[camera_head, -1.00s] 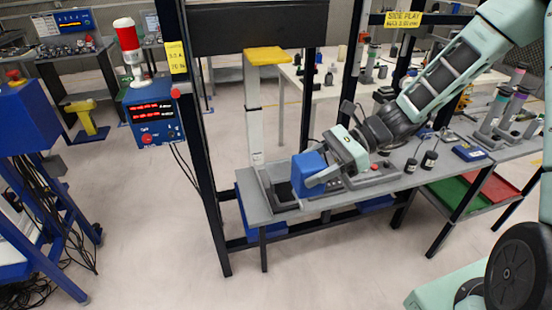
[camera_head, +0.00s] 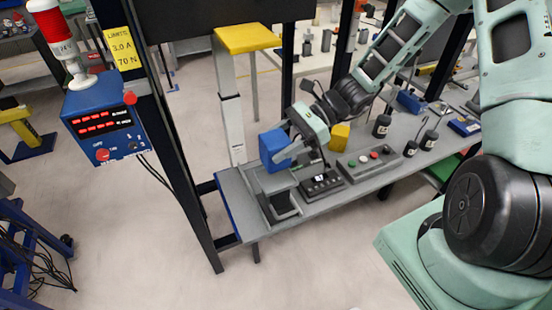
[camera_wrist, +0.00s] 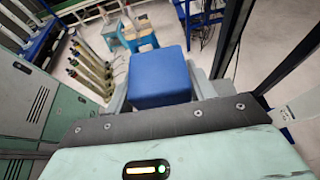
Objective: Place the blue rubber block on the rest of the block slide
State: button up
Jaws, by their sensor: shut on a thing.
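The blue rubber block (camera_head: 271,154) is held in my gripper (camera_head: 286,146); it also fills the middle of the wrist view (camera_wrist: 160,76). A grey finger stands on each side of it in the wrist view. In the head view the block appears above the back of a grey open-topped fixture (camera_head: 266,205) with a dark recess, at the left end of the bench. This looks like the block slide. The block partly covers its back, so I cannot tell whether they touch.
A small black display (camera_head: 322,185) and a button box (camera_head: 370,163) stand right of the fixture. A yellow block (camera_head: 340,136) is behind my gripper. A yellow-topped post (camera_head: 247,39) rises behind the bench. A dark frame upright (camera_head: 178,150) stands close on the left.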

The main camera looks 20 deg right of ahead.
jog(key=shift+f+p, duration=0.3)
jog(key=shift+f, duration=2.3)
jog(key=shift+f, duration=0.1)
jog(key=o, duration=1.1)
